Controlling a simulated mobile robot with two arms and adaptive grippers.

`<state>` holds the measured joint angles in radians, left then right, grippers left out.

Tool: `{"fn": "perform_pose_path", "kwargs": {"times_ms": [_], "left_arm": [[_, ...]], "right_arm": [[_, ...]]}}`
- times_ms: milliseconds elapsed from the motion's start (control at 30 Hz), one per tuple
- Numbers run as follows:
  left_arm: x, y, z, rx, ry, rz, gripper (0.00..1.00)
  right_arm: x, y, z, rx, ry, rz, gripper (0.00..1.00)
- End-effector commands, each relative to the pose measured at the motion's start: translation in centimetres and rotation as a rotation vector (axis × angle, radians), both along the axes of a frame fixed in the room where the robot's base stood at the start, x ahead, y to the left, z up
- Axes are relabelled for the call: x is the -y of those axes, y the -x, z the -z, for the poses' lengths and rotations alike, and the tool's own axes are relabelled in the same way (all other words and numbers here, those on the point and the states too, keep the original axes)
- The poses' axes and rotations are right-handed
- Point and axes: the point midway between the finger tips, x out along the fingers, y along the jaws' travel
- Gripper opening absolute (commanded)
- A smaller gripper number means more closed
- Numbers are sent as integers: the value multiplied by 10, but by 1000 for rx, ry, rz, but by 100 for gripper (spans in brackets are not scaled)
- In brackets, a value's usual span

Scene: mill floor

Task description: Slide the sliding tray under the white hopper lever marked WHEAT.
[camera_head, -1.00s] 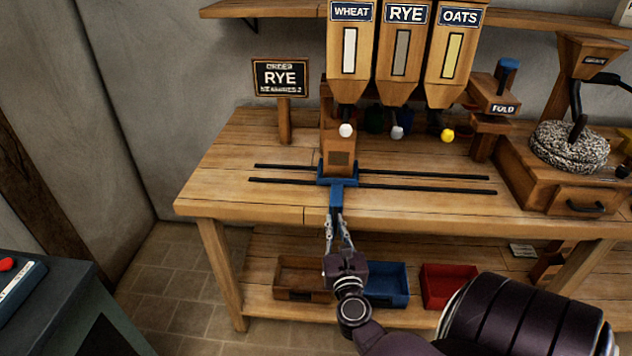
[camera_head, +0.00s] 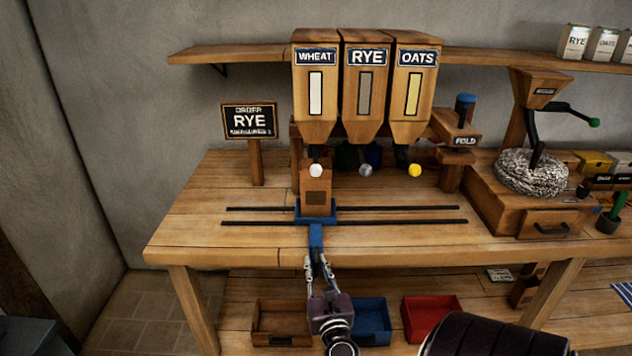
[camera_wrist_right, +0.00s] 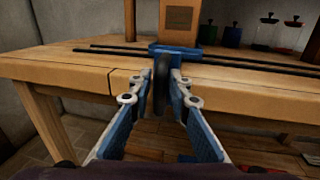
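The sliding tray is a blue carriage (camera_head: 329,216) on black rails, with a wooden box (camera_head: 316,190) standing on it and a blue handle (camera_head: 316,238) reaching past the table's front edge. It sits left of the rails' middle, below the WHEAT hopper (camera_head: 315,92). The white WHEAT lever knob (camera_head: 316,170) shows directly above the box in the head view. My right gripper (camera_head: 316,260) has its fingers on both sides of the handle's end and looks shut on it. The right wrist view shows the dark handle end (camera_wrist_right: 161,92) between the fingertips. My left gripper is not in view.
The rails (camera_head: 410,222) are clear on both sides of the tray. RYE (camera_head: 366,92) and OATS (camera_head: 412,92) hoppers stand to the right. An order sign (camera_head: 249,121) reading RYE stands at left, a millstone box (camera_head: 540,215) at right. Coloured bins (camera_head: 428,315) sit below.

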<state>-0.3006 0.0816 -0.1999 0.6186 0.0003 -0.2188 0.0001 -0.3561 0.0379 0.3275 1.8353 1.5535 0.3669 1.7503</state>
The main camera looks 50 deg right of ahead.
Motion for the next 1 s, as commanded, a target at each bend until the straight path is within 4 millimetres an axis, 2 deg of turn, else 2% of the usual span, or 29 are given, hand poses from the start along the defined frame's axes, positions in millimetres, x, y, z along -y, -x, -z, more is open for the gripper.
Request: {"fn": "perform_pose_path", "kwargs": {"times_ms": [167, 400, 600, 800, 1000], "left_arm": [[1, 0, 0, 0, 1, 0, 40], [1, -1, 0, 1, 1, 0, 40], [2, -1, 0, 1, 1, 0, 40], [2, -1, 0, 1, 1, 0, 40], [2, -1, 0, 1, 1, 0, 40]], "right_arm": [[-14, 19, 1, -4, -2, 1, 17], [-46, 59, 1, -5, -2, -1, 17], [-66, 83, 2, -5, -2, -1, 17], [-74, 93, 1, -2, -2, -1, 17], [-74, 93, 1, -1, -2, 0, 17]]}}
